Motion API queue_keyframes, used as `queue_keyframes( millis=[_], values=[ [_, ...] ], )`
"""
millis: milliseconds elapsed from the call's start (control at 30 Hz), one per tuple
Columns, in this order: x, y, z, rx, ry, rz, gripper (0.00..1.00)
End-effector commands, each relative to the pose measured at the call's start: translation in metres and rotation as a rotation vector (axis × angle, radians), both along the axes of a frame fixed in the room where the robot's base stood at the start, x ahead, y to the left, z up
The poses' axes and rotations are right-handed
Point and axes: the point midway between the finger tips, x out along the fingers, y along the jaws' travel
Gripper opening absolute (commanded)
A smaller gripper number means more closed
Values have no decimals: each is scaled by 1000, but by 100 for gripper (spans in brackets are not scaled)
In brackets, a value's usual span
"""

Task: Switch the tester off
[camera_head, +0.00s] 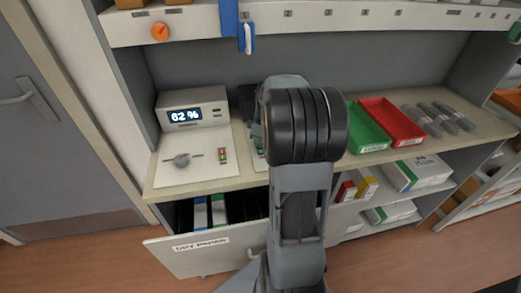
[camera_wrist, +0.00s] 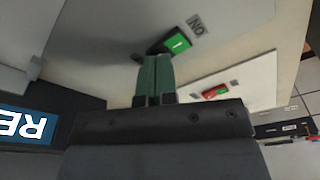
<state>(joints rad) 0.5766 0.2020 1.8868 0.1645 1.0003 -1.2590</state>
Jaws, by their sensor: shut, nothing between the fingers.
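In the wrist view, my gripper (camera_wrist: 155,58) is shut and empty, its green fingertips close below a green rocker switch (camera_wrist: 178,43) marked with a bar. I cannot tell whether they touch. A small label (camera_wrist: 197,24) beside the rocker reads ON, upside down. A blue screen (camera_wrist: 25,125) with partial letters RE shows at lower left. In the head view, my arm hides the gripper and most of a dark device (camera_head: 247,100). Left of it stands a grey box with a 62 % display (camera_head: 185,115). No readable label says which device is the tester.
A white plate (camera_head: 168,171) carries a knob (camera_head: 181,160) and a red-green switch (camera_head: 222,155), also in the wrist view (camera_wrist: 215,91). Green (camera_head: 364,130) and red (camera_head: 393,122) trays stand right. An open drawer (camera_head: 200,251) juts out below. A shelf (camera_head: 200,29) overhangs the bench.

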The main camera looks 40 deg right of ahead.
Motion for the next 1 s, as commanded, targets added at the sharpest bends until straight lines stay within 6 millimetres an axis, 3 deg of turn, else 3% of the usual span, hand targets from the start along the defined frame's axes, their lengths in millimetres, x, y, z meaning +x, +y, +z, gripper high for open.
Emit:
queue_keyframes(
  millis=[567, 1000],
  values=[
    [0, 0, -5, 2, 2, 0, 0],
    [0, 0, 28, 0, 1, 0, 0]
  ],
)
